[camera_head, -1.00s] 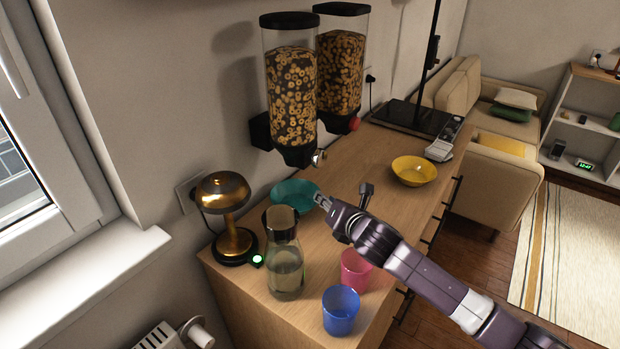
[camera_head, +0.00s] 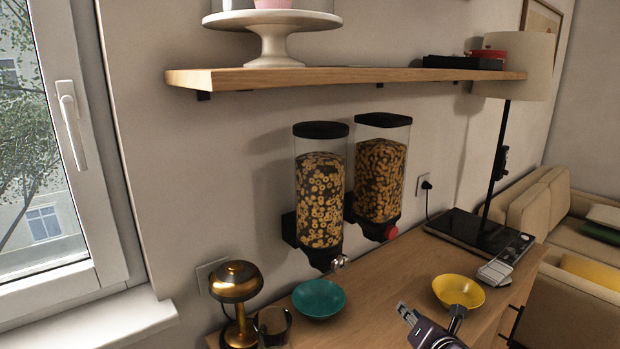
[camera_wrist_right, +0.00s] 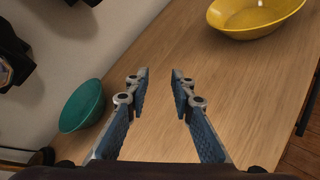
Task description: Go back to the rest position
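My right gripper (camera_head: 405,312) is at the lower right of the head view, above the wooden counter. In the right wrist view its two fingers (camera_wrist_right: 159,80) are apart with nothing between them, only bare counter beyond. A teal bowl (camera_head: 319,298) sits on the counter under the cereal dispensers, and a yellow bowl (camera_head: 458,291) stands farther right. In the wrist view the teal bowl (camera_wrist_right: 82,106) is at the left and the yellow bowl (camera_wrist_right: 255,18) at the top right, both apart from the fingers. My left gripper is in neither view.
Two wall-mounted cereal dispensers (camera_head: 320,200) hang above the counter (camera_head: 380,290), below a wooden shelf (camera_head: 350,76). A brass lamp (camera_head: 236,283) and a glass carafe (camera_head: 273,326) stand at the left. A tall lamp (camera_head: 494,160) stands at the back right. Bare counter lies between the bowls.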

